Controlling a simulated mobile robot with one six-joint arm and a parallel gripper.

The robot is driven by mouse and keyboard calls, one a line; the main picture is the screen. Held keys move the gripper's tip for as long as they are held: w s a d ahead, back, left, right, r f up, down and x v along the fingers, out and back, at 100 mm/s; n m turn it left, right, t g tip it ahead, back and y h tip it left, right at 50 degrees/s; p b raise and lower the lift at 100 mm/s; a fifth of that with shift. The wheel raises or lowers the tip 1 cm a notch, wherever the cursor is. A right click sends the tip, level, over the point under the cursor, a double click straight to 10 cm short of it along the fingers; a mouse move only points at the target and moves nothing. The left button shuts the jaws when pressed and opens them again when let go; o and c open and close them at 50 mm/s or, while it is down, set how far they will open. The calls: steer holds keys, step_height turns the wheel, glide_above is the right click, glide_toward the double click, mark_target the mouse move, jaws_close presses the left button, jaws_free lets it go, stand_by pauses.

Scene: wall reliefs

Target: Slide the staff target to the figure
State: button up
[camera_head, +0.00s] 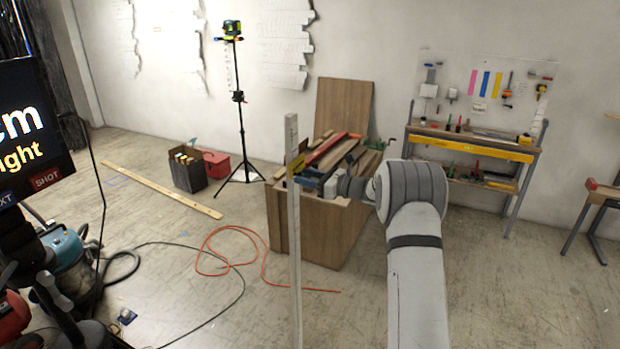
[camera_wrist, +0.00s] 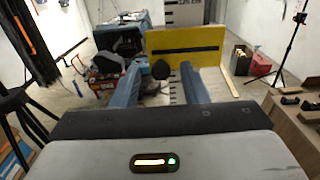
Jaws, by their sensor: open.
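The staff (camera_head: 293,250) is a tall pale upright pole in the head view, in front of the wooden bin. The yellow target (camera_head: 297,164) sits near its upper part. In the wrist view the target (camera_wrist: 210,48) is a yellow plate ahead of the fingers, with the marked staff (camera_wrist: 183,12) rising behind it. My gripper (camera_head: 308,180) is just right of the staff, close to the target. In the wrist view its two blue fingers (camera_wrist: 160,76) are apart, with a dark knob (camera_wrist: 160,69) between their tips. I cannot tell whether they touch it. The staff's figures are too small to read.
A screen (camera_head: 30,120) at the left shows cut-off text. A wooden bin (camera_head: 320,235) of boards stands behind the staff. A laser on a tripod (camera_head: 240,110) is behind it. An orange cable (camera_head: 235,265) and vacuum (camera_head: 60,255) occupy the left floor.

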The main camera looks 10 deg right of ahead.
steer(key=b+v, duration=0.2)
steer(key=v, duration=0.5)
steer(key=shift+s+d, duration=0.2)
steer(key=shift+d, duration=0.1)
steer(key=shift+a, duration=0.1)
steer(key=s+a+r+n+g+h, duration=0.1)
steer(key=s+a+n+g+h, duration=0.25)
steer(key=s+a+n, duration=0.45)
steer(key=s+a+r+n+g+h, duration=0.15)
steer(key=s+a+n+g, duration=0.25)
steer(key=s, duration=0.9)
steer(key=s+d+f+n+h, duration=0.2)
steer(key=s+n, duration=0.4)
steer(key=s, duration=0.6)
steer(key=s+d+f+n+h+b, duration=0.1)
steer(key=s+d+f+n+h, duration=0.1)
steer(key=s+d+n+h, duration=0.2)
steer(key=s+n+h, duration=0.3)
steer(key=s, duration=0.5)
steer(key=shift+f+h, duration=0.3)
steer(key=shift+f, duration=0.05)
